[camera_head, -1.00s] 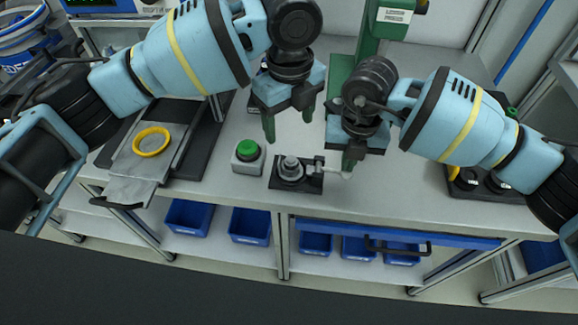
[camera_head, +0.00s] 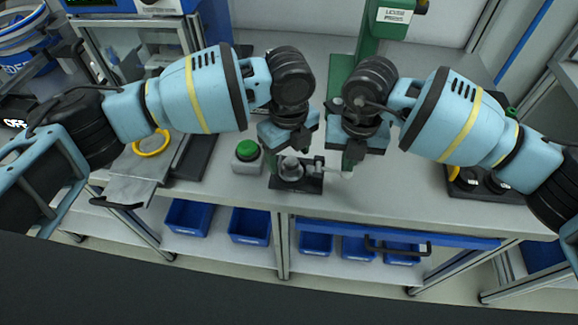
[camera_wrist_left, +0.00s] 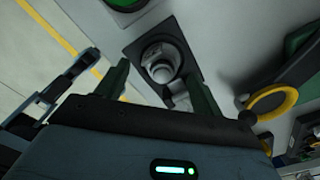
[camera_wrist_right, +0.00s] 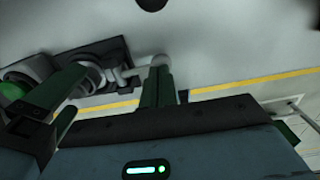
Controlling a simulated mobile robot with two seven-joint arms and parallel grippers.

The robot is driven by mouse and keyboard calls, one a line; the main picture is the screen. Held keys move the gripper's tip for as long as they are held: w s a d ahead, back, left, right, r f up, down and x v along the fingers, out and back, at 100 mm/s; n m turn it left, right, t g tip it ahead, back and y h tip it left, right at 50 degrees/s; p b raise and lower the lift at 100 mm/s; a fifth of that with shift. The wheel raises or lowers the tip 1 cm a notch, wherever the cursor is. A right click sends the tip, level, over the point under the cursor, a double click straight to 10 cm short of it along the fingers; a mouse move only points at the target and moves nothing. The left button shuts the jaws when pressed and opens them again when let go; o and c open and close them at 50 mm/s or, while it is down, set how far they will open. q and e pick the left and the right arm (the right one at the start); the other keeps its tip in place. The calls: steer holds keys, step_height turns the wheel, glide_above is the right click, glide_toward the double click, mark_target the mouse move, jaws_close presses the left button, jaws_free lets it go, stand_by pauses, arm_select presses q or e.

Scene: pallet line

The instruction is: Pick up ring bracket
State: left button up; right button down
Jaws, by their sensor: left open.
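A grey metal part with a round ring, which I take for the ring bracket (camera_head: 291,168), sits on a black fixture plate (camera_head: 312,184) on the bench. It also shows in the left wrist view (camera_wrist_left: 162,62). My left gripper (camera_head: 287,152) is open above it. In the left wrist view the fingers (camera_wrist_left: 160,86) stand on either side of the part, with no clear contact. My right gripper (camera_head: 350,163) has its fingers together at the pale knob (camera_head: 346,174) of the fixture's lever. They also show in the right wrist view (camera_wrist_right: 156,88). Whether they touch the knob is unclear.
A green push button (camera_head: 247,150) on a grey box is just left of the fixture. A yellow ring (camera_head: 151,146) lies on the metal plate further left. The green press (camera_head: 377,37) stands behind. My two grippers are close together. The bench front edge is near.

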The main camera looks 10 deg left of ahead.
arm_select(q)
steer(key=shift+f, duration=1.3)
steer(key=shift+c, duration=0.5)
steer(key=c, duration=1)
steer(key=shift+r, duration=0.1)
step_height(320, 180, up, 10)
steer(key=shift+r, duration=0.1)
steer(key=shift+r, duration=2.4)
